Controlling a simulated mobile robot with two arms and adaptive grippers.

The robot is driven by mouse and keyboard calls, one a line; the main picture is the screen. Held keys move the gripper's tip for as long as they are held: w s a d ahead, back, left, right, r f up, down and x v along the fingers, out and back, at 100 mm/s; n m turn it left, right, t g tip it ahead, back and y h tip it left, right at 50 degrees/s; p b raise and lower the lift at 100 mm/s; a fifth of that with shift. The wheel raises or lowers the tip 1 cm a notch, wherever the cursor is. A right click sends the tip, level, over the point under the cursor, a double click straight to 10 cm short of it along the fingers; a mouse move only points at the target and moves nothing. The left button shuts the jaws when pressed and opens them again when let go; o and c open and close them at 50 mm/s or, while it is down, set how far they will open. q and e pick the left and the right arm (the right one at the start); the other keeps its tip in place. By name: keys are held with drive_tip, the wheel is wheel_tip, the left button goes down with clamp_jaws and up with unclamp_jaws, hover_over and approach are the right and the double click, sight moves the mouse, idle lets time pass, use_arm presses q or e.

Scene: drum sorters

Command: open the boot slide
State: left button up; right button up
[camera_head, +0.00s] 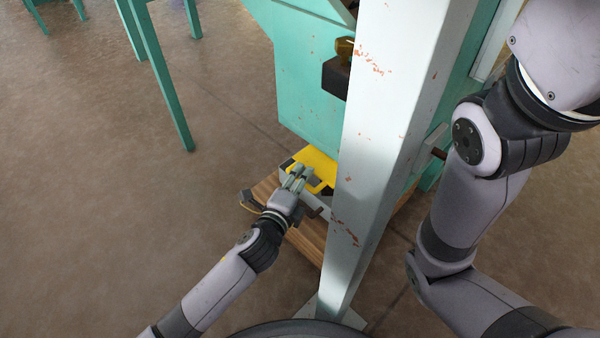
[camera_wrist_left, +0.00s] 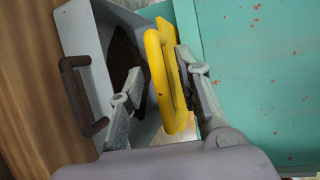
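The boot slide shows as a yellow piece (camera_head: 318,160) low beneath the green machine casing in the head view. In the left wrist view its yellow looped handle (camera_wrist_left: 157,68) stands against the green panel. My left gripper (camera_head: 299,173) is at the yellow piece. In the left wrist view my left gripper (camera_wrist_left: 158,68) has its fingers apart, with the yellow handle between them. The right-hand finger is close against the handle; I cannot tell whether it touches. The left-hand finger is clear of it. My right gripper is out of view.
A grey box (camera_wrist_left: 82,30) with a dark brown handle (camera_wrist_left: 72,90) sits below on a wooden board (camera_wrist_left: 30,100). A pale, rust-chipped post (camera_head: 385,120) stands just right of my left gripper. Open floor (camera_head: 120,220) lies to the left.

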use_arm(q)
clamp_jaws()
idle(0.4)
idle(0.5)
